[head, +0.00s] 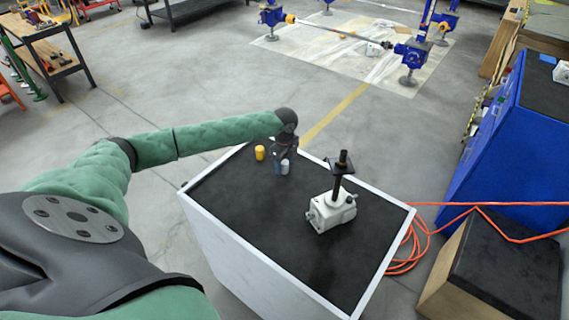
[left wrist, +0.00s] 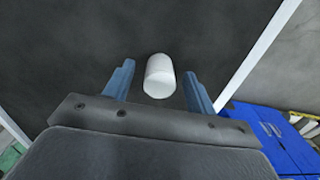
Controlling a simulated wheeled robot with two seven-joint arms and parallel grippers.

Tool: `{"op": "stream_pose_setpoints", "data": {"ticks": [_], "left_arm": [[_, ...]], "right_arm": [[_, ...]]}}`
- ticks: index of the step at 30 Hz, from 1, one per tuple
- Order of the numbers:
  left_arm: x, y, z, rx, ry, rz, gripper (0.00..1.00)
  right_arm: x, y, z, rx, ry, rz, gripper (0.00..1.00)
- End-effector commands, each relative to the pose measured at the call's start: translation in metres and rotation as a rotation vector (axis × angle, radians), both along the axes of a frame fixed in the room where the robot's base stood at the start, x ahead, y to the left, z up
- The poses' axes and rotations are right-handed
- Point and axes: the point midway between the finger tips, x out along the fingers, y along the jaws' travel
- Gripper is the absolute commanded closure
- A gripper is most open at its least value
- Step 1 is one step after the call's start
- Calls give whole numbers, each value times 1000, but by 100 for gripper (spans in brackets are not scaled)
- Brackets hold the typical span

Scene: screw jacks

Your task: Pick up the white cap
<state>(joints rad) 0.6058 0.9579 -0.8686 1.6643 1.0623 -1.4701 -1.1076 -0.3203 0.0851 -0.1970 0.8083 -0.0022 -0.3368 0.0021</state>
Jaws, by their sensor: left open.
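The white cap (head: 284,167) stands on the black top of the cart near its far left part in the head view. In the left wrist view the white cap (left wrist: 159,76) is a short white cylinder between the two blue fingers. My left gripper (head: 281,166) is open and points down at the cap; it also shows in the left wrist view (left wrist: 158,88). The cap sits in the gap, with space visible on both sides. I cannot tell whether the fingertips reach down past its top. My right gripper is not in view.
A yellow cap (head: 260,153) stands just left of my left gripper. A white screw jack (head: 333,206) with a black spindle stands to the right on the cart top (head: 250,215). The cart has a raised pale rim. An orange cable (head: 470,206) lies right of the cart.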

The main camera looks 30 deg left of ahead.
Motion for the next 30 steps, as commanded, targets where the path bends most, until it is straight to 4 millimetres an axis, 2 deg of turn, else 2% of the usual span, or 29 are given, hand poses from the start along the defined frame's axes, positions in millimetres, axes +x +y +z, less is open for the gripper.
{"op": "stream_pose_setpoints", "data": {"ticks": [8,15,30], "left_arm": [[0,0,-2,0,-1,0,44],[0,0,-2,0,0,0,91],[0,1,3,1,-1,1,92]], "right_arm": [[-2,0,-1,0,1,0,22],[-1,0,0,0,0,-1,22],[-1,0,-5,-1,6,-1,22]]}}
